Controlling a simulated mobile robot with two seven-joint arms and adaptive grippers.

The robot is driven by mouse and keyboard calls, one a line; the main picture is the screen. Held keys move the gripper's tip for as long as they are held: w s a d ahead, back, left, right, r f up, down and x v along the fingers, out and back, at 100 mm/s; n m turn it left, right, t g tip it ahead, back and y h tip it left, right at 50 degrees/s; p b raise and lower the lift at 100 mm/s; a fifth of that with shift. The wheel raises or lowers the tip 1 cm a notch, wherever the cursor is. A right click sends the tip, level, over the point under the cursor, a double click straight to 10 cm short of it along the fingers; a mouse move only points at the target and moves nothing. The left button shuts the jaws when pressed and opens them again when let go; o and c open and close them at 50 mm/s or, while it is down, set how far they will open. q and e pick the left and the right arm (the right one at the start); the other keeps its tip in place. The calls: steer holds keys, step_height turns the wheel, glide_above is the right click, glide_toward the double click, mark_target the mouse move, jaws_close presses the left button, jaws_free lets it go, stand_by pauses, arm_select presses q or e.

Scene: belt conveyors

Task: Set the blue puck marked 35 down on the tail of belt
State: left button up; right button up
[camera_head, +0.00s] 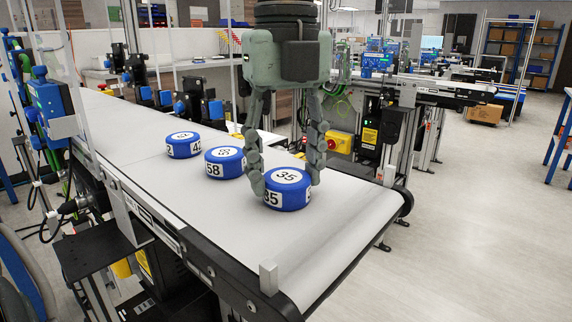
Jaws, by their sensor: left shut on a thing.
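The blue puck marked 35 (287,188) has a white top label and a white side label. It is upright between the fingers of my left gripper (285,184), which is shut on it from both sides. The gripper points straight down from the top of the view. The puck is at the surface of the white belt (330,228), near its rounded near-right end; I cannot tell whether it touches the belt. My right gripper is not in view.
Two more blue pucks stand on the belt further back: one marked 58 (225,162) and one marked 42 (183,145). A small metal block (268,278) stands on the belt's near edge. The belt between the held puck and its end is clear.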

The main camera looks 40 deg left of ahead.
mark_target(286, 175)
arm_select(q)
steer(key=o, duration=1.2)
steer(key=shift+r, duration=0.6)
step_height(286, 175, up, 4)
steer(key=shift+f, duration=0.15)
step_height(286, 175, up, 7)
steer(key=shift+r, duration=0.2)
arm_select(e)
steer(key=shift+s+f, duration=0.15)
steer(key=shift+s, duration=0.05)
